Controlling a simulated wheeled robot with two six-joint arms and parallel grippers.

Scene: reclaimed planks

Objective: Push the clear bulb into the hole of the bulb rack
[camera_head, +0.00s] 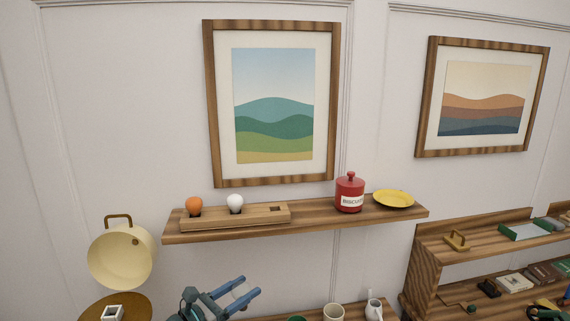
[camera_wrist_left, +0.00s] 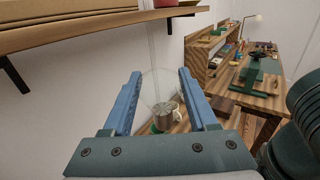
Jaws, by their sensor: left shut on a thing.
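The bulb rack (camera_head: 262,214) is a long wooden block on the wall shelf. An orange bulb (camera_head: 194,204) stands in its left part and a white bulb (camera_head: 235,203) near its middle; a dark hole at its right end is empty. My left gripper (camera_head: 246,288) is below the shelf and apart from the rack. In the left wrist view its blue fingers (camera_wrist_left: 160,80) are shut on the clear bulb (camera_wrist_left: 154,84), a faint see-through globe between them, with a grey metal-looking base below. In the head view the bulb is hard to make out. My right gripper is not in view.
The wooden wall shelf (camera_head: 325,222) also holds a red biscuit jar (camera_head: 349,193) and a yellow plate (camera_head: 393,198) right of the rack. Its underside and a dark bracket (camera_wrist_left: 14,74) show in the left wrist view. A cream pan (camera_head: 120,258) hangs at left. Two framed pictures hang above.

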